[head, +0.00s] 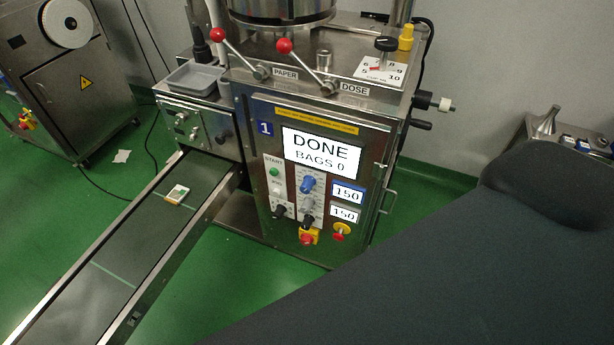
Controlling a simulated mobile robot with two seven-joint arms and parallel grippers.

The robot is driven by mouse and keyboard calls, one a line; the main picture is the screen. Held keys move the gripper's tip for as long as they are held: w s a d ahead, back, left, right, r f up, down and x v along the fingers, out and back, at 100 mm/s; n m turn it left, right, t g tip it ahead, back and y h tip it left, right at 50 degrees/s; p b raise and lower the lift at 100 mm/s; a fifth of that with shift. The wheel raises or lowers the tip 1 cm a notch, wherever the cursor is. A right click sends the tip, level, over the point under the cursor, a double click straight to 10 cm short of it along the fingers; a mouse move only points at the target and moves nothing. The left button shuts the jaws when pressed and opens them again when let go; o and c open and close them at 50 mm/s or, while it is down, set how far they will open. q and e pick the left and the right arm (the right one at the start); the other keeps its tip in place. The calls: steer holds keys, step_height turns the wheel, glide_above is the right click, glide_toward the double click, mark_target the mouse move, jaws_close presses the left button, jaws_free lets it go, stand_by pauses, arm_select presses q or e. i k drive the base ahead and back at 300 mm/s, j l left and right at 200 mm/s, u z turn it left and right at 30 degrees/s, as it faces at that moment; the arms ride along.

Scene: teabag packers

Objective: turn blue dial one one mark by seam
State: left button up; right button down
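The blue dial (307,184) is on the front panel of packing machine one (340,218), below its screen (321,153), which reads "DONE BAGS 0". A number 1 plate (265,128) is at the panel's upper left. Two small displays beside the dial, upper (347,194) and lower (344,213), both read 150. The dial's marks are too small to read. Neither gripper shows; a large dark arm part of mine covers the lower right.
A conveyor (120,250) runs toward the lower left with one teabag packet (176,194) on it. Red-knobbed PAPER (219,34) and DOSE (284,45) levers stand on top. Red buttons (307,238) sit low on the panel.

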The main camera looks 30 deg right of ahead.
mark_target(309, 182)
steer(key=i+z, duration=0.1)
steer(key=z, duration=0.3)
steer(key=j+z, duration=0.1)
steer(key=z, duration=0.3)
steer(key=i+j+z, duration=0.1)
steer(key=z, duration=0.35)
steer(key=i+j+z, duration=0.1)
steer(key=z, duration=0.3)
